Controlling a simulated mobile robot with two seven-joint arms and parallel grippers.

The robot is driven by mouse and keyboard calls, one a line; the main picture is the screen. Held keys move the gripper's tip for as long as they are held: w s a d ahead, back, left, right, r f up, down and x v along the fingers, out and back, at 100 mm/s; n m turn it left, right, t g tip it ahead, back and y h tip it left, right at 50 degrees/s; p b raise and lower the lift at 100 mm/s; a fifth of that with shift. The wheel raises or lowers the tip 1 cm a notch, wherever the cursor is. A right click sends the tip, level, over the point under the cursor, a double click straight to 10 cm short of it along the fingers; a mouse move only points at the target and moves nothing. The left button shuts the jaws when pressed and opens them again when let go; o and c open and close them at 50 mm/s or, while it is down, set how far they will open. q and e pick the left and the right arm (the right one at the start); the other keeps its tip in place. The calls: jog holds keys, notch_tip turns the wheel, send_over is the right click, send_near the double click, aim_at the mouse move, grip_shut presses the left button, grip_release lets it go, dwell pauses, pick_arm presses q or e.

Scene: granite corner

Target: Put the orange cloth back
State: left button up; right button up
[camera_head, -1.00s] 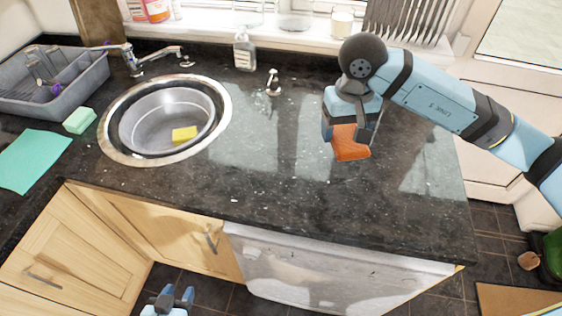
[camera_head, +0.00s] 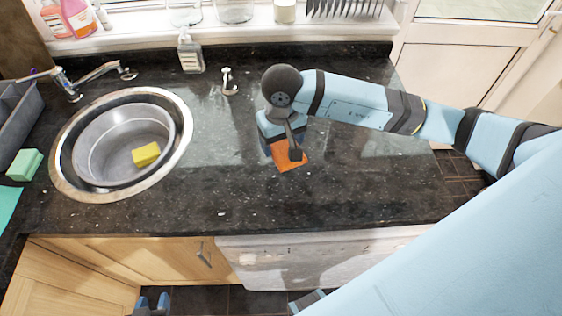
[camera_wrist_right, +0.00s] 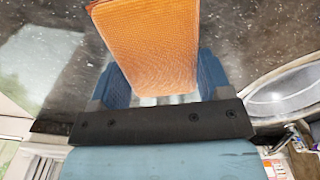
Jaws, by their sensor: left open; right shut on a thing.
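The orange cloth (camera_head: 290,158) is small and folded flat. My right gripper (camera_head: 284,150) is shut on it above the dark granite worktop, right of the sink. In the right wrist view the cloth (camera_wrist_right: 153,45) stands out between the two blue fingers (camera_wrist_right: 158,85). I cannot tell whether its lower end touches the worktop. My left gripper (camera_head: 152,302) shows only at its tips at the bottom edge, low in front of the wooden cupboard, open and empty.
A soap bottle (camera_head: 190,54) and a small dispenser (camera_head: 229,82) stand behind. A green sponge (camera_head: 24,164) and the grey rack (camera_head: 16,120) are left. Worktop in front of my right gripper is clear.

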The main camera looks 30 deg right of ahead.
notch_tip(320, 180, down, 9)
jog(key=shift+f+p, duration=0.2)
jog(key=shift+p, duration=0.4)
jog(key=shift+f, duration=0.25)
jog(key=shift+f, duration=0.1)
jog(key=shift+f+b, duration=0.1)
jog(key=shift+b, duration=0.2)
jog(key=o, duration=0.9)
